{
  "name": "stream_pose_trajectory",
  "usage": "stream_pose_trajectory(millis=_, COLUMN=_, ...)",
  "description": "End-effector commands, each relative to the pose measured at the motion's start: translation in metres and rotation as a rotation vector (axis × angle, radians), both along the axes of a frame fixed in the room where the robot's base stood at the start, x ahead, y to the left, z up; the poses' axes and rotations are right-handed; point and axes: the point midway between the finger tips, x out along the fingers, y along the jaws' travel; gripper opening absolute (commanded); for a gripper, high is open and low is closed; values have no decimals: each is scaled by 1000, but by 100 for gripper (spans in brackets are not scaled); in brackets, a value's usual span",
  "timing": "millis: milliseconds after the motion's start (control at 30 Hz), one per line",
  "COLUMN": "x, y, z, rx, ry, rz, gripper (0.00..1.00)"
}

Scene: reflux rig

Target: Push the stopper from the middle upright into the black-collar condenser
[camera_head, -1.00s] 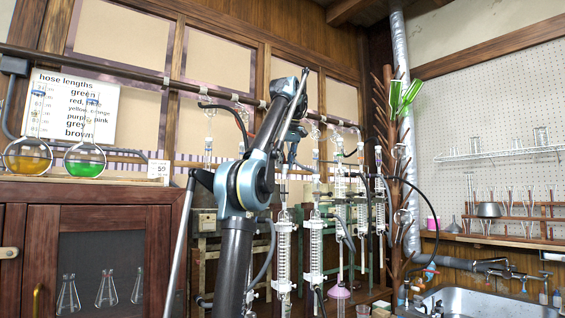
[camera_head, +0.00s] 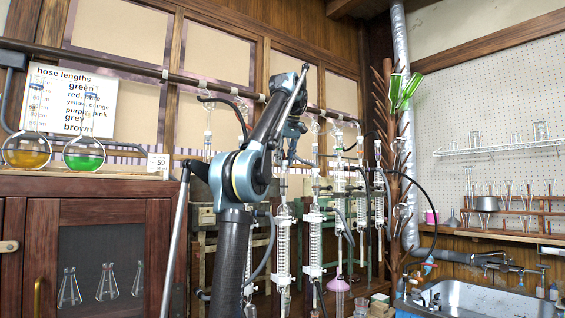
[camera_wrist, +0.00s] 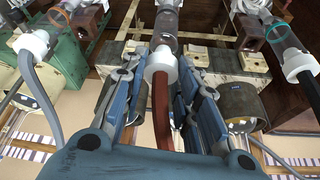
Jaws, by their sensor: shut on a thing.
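My gripper (camera_wrist: 173,80) points at a glass upright (camera_wrist: 166,22) in the wrist view. Its blue-grey fingers flank a white stopper (camera_wrist: 161,65) on the end of a red-brown hose (camera_wrist: 161,110) and are shut on it. The stopper is in line with the tube's near end; whether it is seated or free I cannot tell. In the head view my gripper (camera_head: 291,150) is small and partly hidden by my arm, near the tops of the glassware. Several condensers, such as this front one (camera_head: 283,250) and its neighbour (camera_head: 314,245), stand upright; I cannot make out a black collar.
A grey hose (camera_wrist: 40,90) and a black hose (camera_wrist: 310,85) with white ends flank my gripper. A cabinet (camera_head: 90,210) with flasks stands left. A drying rack (camera_head: 389,150) and a sink (camera_head: 485,295) are right.

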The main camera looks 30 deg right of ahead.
Motion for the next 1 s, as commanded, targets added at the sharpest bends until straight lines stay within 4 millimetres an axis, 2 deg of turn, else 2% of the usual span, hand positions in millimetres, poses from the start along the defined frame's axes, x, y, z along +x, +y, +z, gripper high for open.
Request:
stream_pose_trajectory(millis=400, x=0, y=0, z=-10, rx=0, ry=0, rz=0, gripper=16)
stream_pose_trajectory(millis=1000, x=0, y=0, z=-11, rx=0, ry=0, rz=1, gripper=16)
